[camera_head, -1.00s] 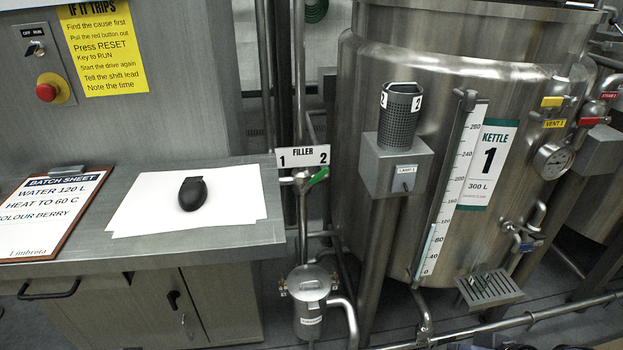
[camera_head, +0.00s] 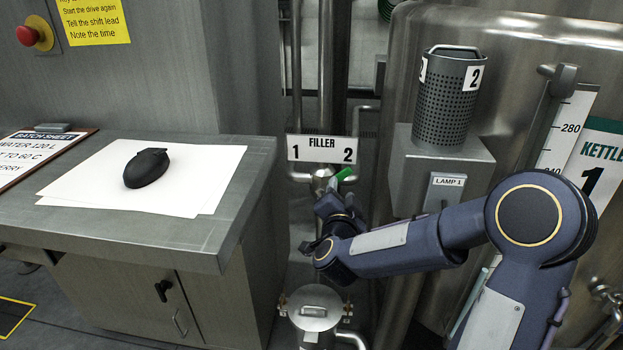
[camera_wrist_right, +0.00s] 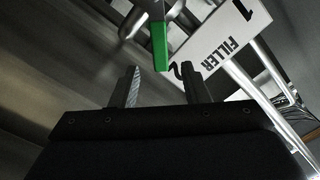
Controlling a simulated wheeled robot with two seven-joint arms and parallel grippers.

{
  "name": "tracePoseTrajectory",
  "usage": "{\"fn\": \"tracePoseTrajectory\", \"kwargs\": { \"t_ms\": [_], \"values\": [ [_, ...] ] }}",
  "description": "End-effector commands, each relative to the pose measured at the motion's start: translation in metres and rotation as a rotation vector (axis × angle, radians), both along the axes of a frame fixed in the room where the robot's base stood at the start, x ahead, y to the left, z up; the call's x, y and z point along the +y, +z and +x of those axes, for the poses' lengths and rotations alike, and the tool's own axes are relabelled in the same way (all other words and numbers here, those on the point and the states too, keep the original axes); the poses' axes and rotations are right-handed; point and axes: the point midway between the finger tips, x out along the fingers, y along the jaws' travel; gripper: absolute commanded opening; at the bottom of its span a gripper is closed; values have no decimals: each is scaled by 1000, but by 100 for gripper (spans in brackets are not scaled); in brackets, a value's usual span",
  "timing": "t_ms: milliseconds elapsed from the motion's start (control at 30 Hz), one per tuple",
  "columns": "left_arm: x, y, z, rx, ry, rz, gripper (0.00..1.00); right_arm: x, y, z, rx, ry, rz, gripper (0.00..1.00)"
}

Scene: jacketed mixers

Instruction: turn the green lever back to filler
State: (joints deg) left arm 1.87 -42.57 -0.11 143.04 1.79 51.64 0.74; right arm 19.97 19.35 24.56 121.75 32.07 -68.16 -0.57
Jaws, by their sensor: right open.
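The green lever (camera_head: 344,174) sits on the pipe valve just below the FILLER sign (camera_head: 322,149). It points right and slightly up, toward the 2 side. My right gripper (camera_head: 328,200) is just below the lever in the head view, its fingers mostly hidden by my own wrist. In the right wrist view my open gripper (camera_wrist_right: 160,76) has a finger on either side of the line of the green lever (camera_wrist_right: 160,45). The lever's free end is near the fingertips; I cannot tell whether it is between them. No contact is visible. My left gripper is not in view.
A steel bench (camera_head: 185,238) with paper and a black mouse-like object (camera_head: 147,168) stands left. A perforated cylinder (camera_head: 446,100) on the LAMP 1 box and the kettle (camera_head: 520,40) are close on the right. A lidded pot (camera_head: 314,306) is below the valve.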

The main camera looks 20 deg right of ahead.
Motion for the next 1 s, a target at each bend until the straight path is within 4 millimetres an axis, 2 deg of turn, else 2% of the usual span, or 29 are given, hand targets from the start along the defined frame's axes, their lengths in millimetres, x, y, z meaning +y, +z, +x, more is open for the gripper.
{"fn": "tracePoseTrajectory", "kwargs": {
  "t_ms": [167,400,600,967,1000],
  "values": [
    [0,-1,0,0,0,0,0,-10,-3,8,-14,-37,2,42],
    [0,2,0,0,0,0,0,-31,-3,41,-14,-38,2,42],
    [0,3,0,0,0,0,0,-43,-3,61,-14,-34,2,42],
    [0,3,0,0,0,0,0,-45,-3,66,-14,-32,0,42],
    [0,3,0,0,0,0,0,-45,-3,66,-14,-32,0,37]
  ]
}}
